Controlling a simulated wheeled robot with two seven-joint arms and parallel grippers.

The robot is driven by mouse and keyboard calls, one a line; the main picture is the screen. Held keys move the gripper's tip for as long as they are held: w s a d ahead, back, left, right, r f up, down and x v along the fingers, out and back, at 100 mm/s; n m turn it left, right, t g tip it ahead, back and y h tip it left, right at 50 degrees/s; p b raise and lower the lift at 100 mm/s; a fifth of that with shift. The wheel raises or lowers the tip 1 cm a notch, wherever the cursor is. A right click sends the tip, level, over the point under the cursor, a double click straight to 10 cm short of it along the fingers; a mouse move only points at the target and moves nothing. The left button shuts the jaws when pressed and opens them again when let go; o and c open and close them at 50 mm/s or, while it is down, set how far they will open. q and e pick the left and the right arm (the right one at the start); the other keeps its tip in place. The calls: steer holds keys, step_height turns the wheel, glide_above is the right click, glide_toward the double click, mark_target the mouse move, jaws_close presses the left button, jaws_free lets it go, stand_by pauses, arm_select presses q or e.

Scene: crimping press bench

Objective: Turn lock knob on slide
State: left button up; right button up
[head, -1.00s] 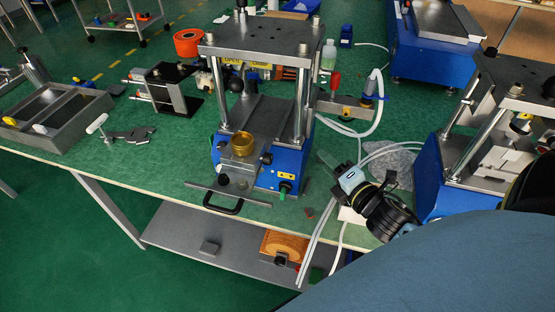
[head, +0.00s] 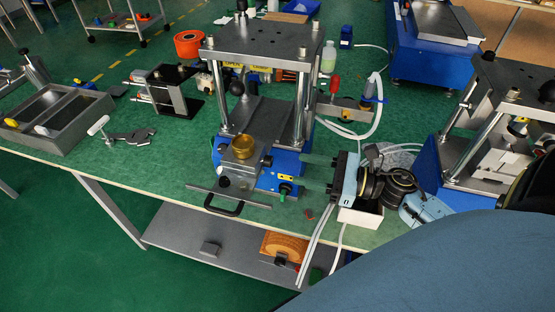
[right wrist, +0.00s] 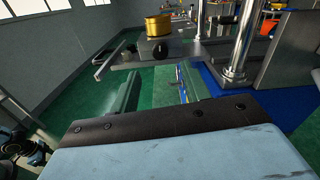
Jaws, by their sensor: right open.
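The slide (head: 240,172) is a grey metal block with a brass cup on top, at the front of the middle press. A dark knob (head: 267,160) sits on the slide's right side. In the right wrist view a dark round knob (right wrist: 160,48) shows under the brass cup (right wrist: 158,25). My right gripper (head: 301,170) is open and empty, to the right of the slide and apart from it, fingers pointing left at the press. Its two fingers (right wrist: 157,80) also show apart in the right wrist view. My left gripper is not seen in the head view.
The press's steel columns (head: 301,95) and blue base (head: 290,160) stand close to my right gripper. A black handle (head: 224,207) juts over the bench's front edge. White hoses (head: 322,228) and a small white box (head: 360,217) lie near my right wrist. A second press (head: 490,150) stands right.

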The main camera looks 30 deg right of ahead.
mark_target(272, 162)
steer(key=p+x, duration=0.1)
steer(key=x, duration=0.6)
steer(key=shift+w, duration=0.1)
steer(key=c, duration=1)
